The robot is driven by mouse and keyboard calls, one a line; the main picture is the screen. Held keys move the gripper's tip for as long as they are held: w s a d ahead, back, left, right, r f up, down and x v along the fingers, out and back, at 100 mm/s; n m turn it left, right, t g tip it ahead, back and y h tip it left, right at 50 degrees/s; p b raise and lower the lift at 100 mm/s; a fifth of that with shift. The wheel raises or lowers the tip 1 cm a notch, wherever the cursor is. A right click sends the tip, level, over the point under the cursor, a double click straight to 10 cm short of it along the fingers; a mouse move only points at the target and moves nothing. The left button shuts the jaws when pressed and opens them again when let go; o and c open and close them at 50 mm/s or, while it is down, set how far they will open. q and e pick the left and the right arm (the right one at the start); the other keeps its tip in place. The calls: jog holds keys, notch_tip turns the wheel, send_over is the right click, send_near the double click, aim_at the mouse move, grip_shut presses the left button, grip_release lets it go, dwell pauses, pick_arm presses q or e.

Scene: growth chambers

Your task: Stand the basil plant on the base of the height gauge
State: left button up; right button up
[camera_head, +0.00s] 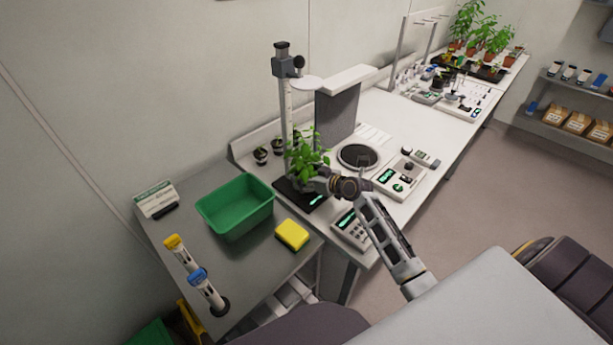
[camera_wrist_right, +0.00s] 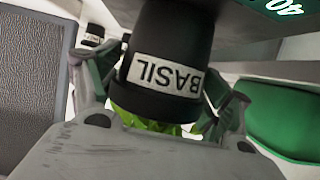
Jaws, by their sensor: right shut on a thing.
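The basil plant (camera_head: 306,157) shows green leaves in the head view, at the foot of the height gauge (camera_head: 285,100). In the right wrist view its black pot (camera_wrist_right: 165,35) appears upside down with a white BASIL label. My right gripper (camera_head: 320,180) is shut on the pot, with fingers on both sides of it. The gauge's dark base (camera_head: 312,203) lies under and in front of the plant and has a lit display. I cannot tell whether the pot touches the base, as the gripper and leaves hide that spot. My left gripper is not in view.
A green tub (camera_head: 235,207) and a yellow sponge (camera_head: 292,235) are on the grey bench at left. Small pots (camera_head: 262,156) stand behind the gauge. A grey panel (camera_head: 337,105), a round black plate (camera_head: 357,156) and instruments (camera_head: 398,177) stand to the right.

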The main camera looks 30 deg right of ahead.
jog(key=shift+f, duration=0.15)
jog(key=o, duration=1.2)
jog(key=shift+r, duration=0.2)
jog(key=shift+v, duration=2.15)
jog(key=b+v, duration=0.1)
jog(key=v, duration=0.6)
jog(key=shift+s, duration=0.35)
jog(key=shift+d, duration=0.1)
jog(key=shift+s, duration=0.1)
